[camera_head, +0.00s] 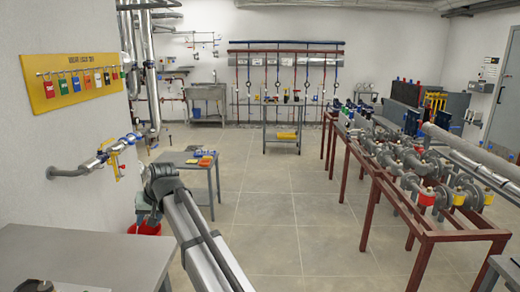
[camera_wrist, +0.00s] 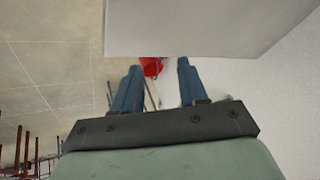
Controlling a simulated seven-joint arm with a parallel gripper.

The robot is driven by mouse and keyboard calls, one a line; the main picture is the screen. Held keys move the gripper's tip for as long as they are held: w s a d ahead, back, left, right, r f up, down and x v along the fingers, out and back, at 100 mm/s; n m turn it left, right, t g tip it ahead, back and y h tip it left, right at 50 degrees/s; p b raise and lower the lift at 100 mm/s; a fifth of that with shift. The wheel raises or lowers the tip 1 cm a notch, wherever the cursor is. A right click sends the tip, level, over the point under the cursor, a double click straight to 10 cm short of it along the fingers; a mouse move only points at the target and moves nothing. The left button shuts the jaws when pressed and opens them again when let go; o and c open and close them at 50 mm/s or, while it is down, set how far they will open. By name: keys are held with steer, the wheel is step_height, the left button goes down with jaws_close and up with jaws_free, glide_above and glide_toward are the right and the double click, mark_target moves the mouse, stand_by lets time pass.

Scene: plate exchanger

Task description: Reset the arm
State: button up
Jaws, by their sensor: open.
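My gripper (camera_wrist: 158,88) is open in the wrist view, with its two blue-grey fingers apart and nothing between them that it holds. A red bucket (camera_wrist: 152,67) shows beyond the fingers, farther off. In the head view my arm reaches forward from the bottom middle, and its end is over the floor near the left wall. The gripper's fingers are hidden behind the arm there. The red bucket (camera_head: 146,228) is on the floor just left of the arm, partly hidden.
A grey table (camera_head: 90,255) is at the front left. A small table (camera_head: 212,166) with coloured items stands beyond my arm. A pipe with a yellow-handled valve (camera_head: 113,152) juts from the left wall. A red frame (camera_head: 430,236) carries pipework at right. The middle floor is clear.

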steer(key=w+d+f+m+h, duration=0.1)
steer(key=w+d+f, duration=0.2)
steer(key=d+f, duration=0.7)
steer(key=s+d+f+m+g+h, duration=0.1)
steer(key=s+d+f, duration=0.2)
steer(key=d+f, duration=0.6)
steer(key=s+d+f+m+g+h, duration=0.15)
steer(key=d+f, duration=0.45)
steer(key=f, duration=0.7)
steer(key=s+d+f+g+h, duration=0.1)
steer(key=s+d+f, duration=0.2)
steer(key=d+f, duration=0.6)
steer(key=s+d+f+m+g, duration=0.1)
steer(key=s+d+f+g, duration=0.2)
steer(key=s+d+f, duration=1.1)
steer(key=s+d+f+g, duration=0.1)
steer(key=s+d+f, duration=0.2)
steer(key=s, duration=0.9)
steer(key=s+d+f+m+g, duration=0.1)
steer(key=s+d+f+g, duration=0.1)
steer(key=s, duration=0.9)
step_height(320, 180, down, 2)
steer(key=shift+s+d+h, duration=0.35)
steer(key=shift+d+h, duration=0.1)
steer(key=shift+d, duration=0.3)
